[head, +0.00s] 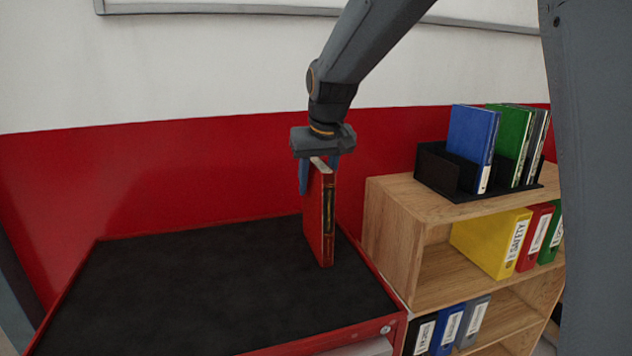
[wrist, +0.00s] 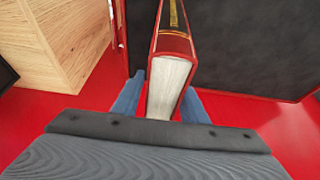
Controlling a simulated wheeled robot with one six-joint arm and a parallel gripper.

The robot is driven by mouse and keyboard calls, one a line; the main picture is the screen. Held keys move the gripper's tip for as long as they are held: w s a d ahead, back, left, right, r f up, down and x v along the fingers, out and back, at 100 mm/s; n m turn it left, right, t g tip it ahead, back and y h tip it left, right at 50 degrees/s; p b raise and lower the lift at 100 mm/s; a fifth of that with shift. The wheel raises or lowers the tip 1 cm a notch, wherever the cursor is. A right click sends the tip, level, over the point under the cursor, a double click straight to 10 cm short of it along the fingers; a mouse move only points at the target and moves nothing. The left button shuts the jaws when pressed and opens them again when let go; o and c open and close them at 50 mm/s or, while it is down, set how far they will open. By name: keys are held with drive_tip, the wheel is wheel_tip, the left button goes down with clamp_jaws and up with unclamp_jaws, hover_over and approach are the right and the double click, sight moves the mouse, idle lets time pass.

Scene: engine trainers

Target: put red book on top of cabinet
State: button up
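The red book (head: 321,217) stands upright, spine facing the head camera, over the black top of the red cabinet (head: 190,285). Its lower edge appears at or just above the surface; I cannot tell whether it touches. My gripper (head: 318,178) points down from above with its blue fingers on either side of the book's upper end. In the wrist view, the book (wrist: 171,82) sits between the fingers of my gripper (wrist: 162,92), with pale page edges towards the camera. The fingers look closed against its covers.
A wooden shelf (head: 395,235) stands right beside the cabinet. On it is a black book holder (head: 437,172) with blue and green books; several binders fill its compartments. A red and white wall (head: 160,180) is behind. The cabinet top is otherwise clear.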

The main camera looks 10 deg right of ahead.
drive_tip(key=shift+r, duration=0.1)
drive_tip(key=shift+r, duration=0.25)
drive_tip(key=b+v, duration=0.2)
drive_tip(key=v, duration=0.9)
drive_tip(key=shift+s+r, duration=0.2)
